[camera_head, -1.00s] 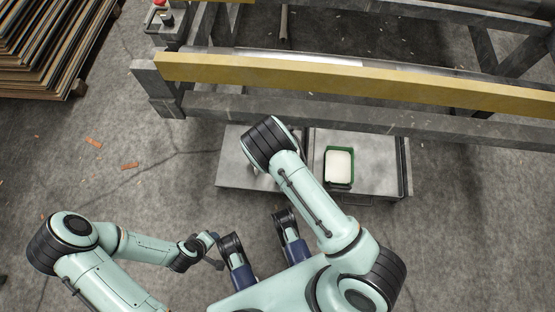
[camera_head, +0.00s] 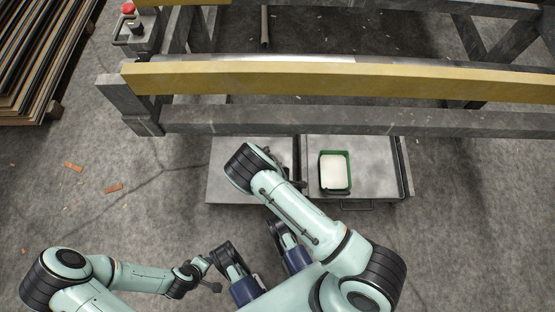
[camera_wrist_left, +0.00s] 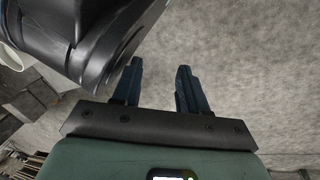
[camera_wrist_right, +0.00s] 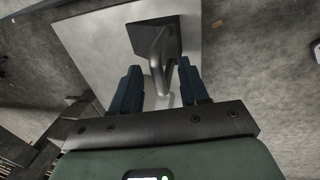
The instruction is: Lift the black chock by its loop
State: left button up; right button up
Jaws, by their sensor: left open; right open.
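The black chock (camera_wrist_right: 140,38) shows in the right wrist view, resting on a grey plate. Its grey loop (camera_wrist_right: 157,72) rises toward my right gripper (camera_wrist_right: 158,78). The right gripper is open, with its two blue fingers either side of the near part of the loop in the picture; contact cannot be told. In the head view my right arm hides most of the chock and gripper. My left gripper (camera_wrist_left: 160,85) is open and empty, over bare floor in the left wrist view.
The grey plate (camera_head: 225,185) lies beside a second grey top (camera_head: 375,170) bearing a green tray (camera_head: 347,190) with white contents. A frame with a yellow beam (camera_head: 330,80) crosses behind. Veneer stacks (camera_head: 35,60) stand at upper left. Floor at left is mostly clear.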

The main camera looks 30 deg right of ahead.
jog(key=f, duration=0.1)
jog(key=f+b, duration=0.1)
jog(key=shift+w+d+f, duration=0.2)
jog(key=shift+d+f, duration=0.1)
jog(key=shift+f, duration=0.1)
jog(key=shift+w+f, duration=0.1)
jog(key=shift+f, duration=0.2)
pick_arm(q)
jog(key=s+f, duration=0.1)
jog(key=s+f+g, duration=0.1)
jog(key=s, duration=0.1)
jog(key=shift+a+f, duration=0.15)
jog(key=shift+a, duration=0.05)
pick_arm(e)
jog(key=shift+r, duration=0.1)
grip_shut()
